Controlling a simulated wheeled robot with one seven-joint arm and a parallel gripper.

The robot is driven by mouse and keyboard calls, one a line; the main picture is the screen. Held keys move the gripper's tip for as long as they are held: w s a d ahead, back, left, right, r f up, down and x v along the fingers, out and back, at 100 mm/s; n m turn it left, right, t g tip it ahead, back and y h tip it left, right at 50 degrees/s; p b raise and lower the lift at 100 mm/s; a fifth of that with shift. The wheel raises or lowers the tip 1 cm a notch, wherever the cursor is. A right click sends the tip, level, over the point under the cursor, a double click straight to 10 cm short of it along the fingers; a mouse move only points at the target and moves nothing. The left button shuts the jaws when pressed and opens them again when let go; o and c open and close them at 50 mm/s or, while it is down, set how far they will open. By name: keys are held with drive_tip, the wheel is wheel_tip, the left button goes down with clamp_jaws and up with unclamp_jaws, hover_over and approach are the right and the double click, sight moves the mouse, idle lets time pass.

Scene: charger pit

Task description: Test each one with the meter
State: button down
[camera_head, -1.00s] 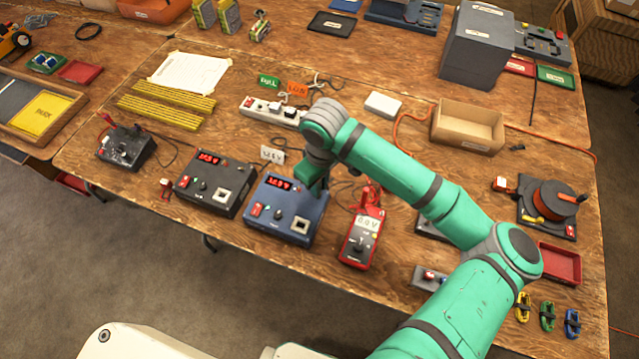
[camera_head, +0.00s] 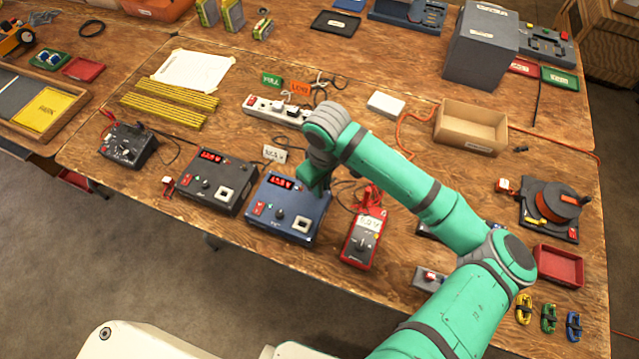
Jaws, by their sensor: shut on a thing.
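The red meter (camera_head: 363,240) lies right of the blue charger box, with red leads bunched at its top; its small display seems to read about 5.0 V. The blue charger box (camera_head: 283,206) has a red display, a switch and a pale square socket. A black charger box (camera_head: 216,183) stands left of it. My gripper (camera_head: 316,190) points down at the blue box's back right edge. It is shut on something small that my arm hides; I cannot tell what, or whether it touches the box. Several yellow-and-grey batteries (camera_head: 232,16) stand at the back left.
An open cardboard box (camera_head: 470,128) and a cable reel (camera_head: 553,205) are at right. A red tray (camera_head: 558,266) sits near the right edge.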

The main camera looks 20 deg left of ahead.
drive_tip(key=shift+s+r, duration=0.1)
drive_tip(key=shift+s, duration=0.05)
idle(0.5)
drive_tip(key=shift+w+r, duration=0.2)
drive_tip(key=shift+r, duration=0.85)
drive_tip(key=shift+a+r, duration=0.1)
drive_tip(key=shift+r, duration=0.3)
drive_tip(key=shift+s+d+r, duration=0.1)
drive_tip(key=shift+d+r, duration=0.1)
drive_tip(key=shift+r, duration=0.75)
drive_tip(key=shift+a, duration=0.1)
